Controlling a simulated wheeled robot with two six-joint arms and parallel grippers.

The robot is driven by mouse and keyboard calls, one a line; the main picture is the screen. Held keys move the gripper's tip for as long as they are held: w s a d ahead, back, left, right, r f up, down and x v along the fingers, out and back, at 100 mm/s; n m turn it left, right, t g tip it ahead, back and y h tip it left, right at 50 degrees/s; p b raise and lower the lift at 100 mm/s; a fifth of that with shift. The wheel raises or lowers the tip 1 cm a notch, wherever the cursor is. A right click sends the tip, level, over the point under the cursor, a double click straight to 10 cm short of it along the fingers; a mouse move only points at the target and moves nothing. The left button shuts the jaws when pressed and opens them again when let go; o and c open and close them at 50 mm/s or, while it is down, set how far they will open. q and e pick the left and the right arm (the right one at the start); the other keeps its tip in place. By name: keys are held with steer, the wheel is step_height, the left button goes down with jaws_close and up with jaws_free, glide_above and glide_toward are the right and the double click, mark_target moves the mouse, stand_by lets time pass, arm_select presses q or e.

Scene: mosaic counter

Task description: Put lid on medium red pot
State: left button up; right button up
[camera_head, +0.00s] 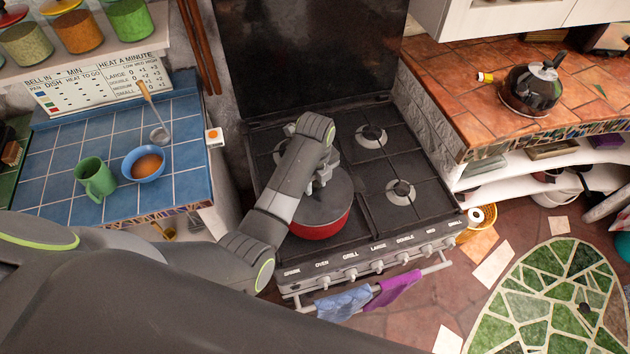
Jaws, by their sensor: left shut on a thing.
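The red pot (320,230) stands on the front left of the black stove (377,228). A round grey lid (336,203) covers its top, and I cannot tell whether it rests fully on the rim or sits slightly above it. My left gripper (316,188) reaches down over the middle of the lid and is shut on it, apparently at its handle. The grip itself is partly hidden by my left wrist. My right gripper is not in view.
A blue-tiled counter (50,165) on the left holds a green mug (95,178), a blue bowl (144,164) and a ladle (158,130). A black kettle (532,88) stands on the right counter. The stove's right burners are clear. Towels (343,304) hang on the front rail.

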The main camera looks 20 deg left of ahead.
arm_select(q)
steer(key=shift+f, duration=0.1)
stand_by(0.3)
steer(key=o, duration=1.2)
steer(key=shift+c, duration=0.2)
steer(key=shift+o, duration=0.4)
steer(key=o, duration=0.4)
steer(key=shift+r, duration=3.55)
steer(key=shift+a+f, duration=0.1)
